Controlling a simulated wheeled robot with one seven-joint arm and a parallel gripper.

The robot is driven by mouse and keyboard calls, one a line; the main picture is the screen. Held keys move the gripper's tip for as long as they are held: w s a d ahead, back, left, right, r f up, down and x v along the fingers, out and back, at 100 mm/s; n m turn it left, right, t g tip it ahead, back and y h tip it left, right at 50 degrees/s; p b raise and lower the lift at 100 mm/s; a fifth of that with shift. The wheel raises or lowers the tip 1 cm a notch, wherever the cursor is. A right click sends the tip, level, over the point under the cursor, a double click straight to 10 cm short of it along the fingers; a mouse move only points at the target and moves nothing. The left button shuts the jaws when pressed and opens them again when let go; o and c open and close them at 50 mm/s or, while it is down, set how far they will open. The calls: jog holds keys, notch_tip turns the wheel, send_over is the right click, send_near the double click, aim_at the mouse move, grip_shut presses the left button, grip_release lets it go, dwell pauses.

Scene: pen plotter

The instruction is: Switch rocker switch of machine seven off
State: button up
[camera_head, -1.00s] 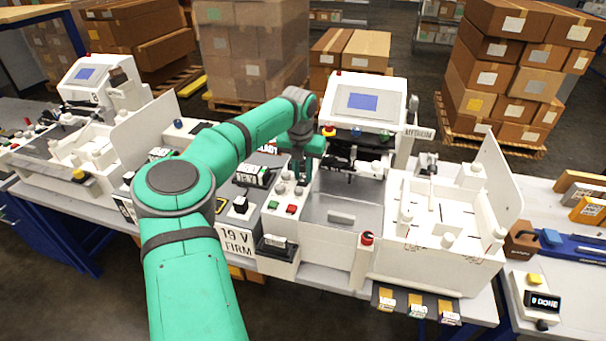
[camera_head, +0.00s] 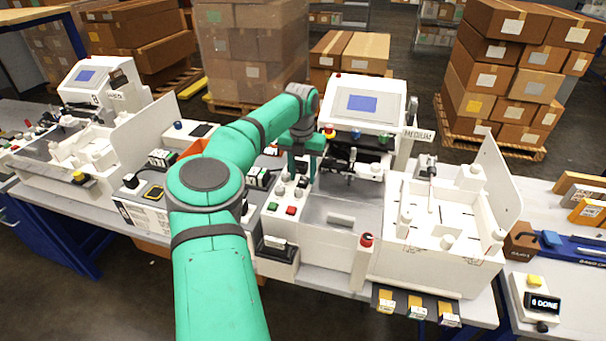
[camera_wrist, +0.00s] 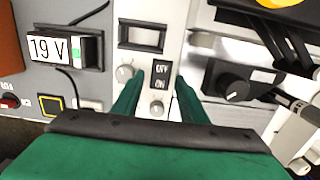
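A black rocker switch (camera_wrist: 160,77) marked OFF and ON sits on a light panel strip in the wrist view. My gripper (camera_wrist: 158,84) has its two green fingers apart, one on each side of the switch, with nothing between them. Whether the fingers touch the panel cannot be told. In the head view my gripper (camera_head: 301,172) points down over the control panel of the middle machine (camera_head: 341,206), and the switch is hidden there. No number seven is readable on this machine.
Round knobs (camera_wrist: 125,73) and a dark slot (camera_wrist: 141,37) lie close to the switch. A 19 V box (camera_wrist: 62,47) stands to the left, and a black lever knob (camera_wrist: 234,87) to the right. In the head view, red and green buttons (camera_head: 291,210) sit just below my gripper.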

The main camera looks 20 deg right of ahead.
aim_at(302, 182)
notch_tip(302, 182, up, 11)
jog(key=shift+s+a, duration=0.2)
jog(key=shift+s, duration=0.1)
